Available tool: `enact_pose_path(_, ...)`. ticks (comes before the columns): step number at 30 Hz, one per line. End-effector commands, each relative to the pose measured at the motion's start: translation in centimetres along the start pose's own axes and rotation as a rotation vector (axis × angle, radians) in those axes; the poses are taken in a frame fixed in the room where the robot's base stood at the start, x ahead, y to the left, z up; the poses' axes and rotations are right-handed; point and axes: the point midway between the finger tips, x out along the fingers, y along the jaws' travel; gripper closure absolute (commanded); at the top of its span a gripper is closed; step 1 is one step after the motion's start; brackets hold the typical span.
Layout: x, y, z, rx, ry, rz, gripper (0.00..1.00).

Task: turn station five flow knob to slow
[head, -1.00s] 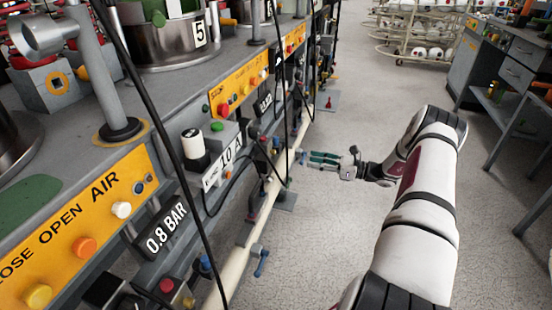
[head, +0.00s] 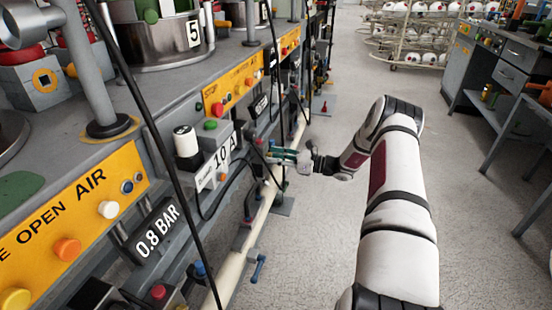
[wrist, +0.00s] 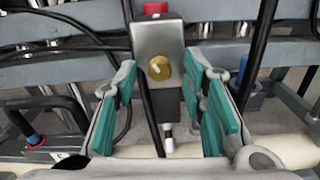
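A brass-yellow round knob (wrist: 160,67) with a pale mark sits on the front of a grey box in the wrist view. It looks like the flow knob, but I cannot read a slow mark. My gripper (wrist: 161,78) is open, its teal-padded fingers on either side of the box and knob, with no clear contact. In the head view my gripper (head: 272,153) is at the bench front, below the station marked 5 (head: 193,35). The knob is too small or hidden to make out there.
A cream pipe (head: 258,212) runs low along the bench front, and black cables (head: 165,160) hang before it. A red part (wrist: 155,8) tops the grey box. A blue-handled valve (head: 257,268) sticks out lower down.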

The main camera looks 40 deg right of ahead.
Motion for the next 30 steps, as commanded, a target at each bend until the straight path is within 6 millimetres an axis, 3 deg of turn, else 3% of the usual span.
enact_pose_path(5,0.01,0.0,0.03,0.0,0.0,0.0,0.62)
enact_pose_path(11,-0.01,0.0,0.02,0.0,0.0,0.0,1.0)
enact_pose_path(23,-0.04,-0.03,-0.04,-0.038,-0.001,-0.001,1.0)
enact_pose_path(30,-0.1,-0.07,-0.09,-0.175,-0.001,-0.002,1.0)
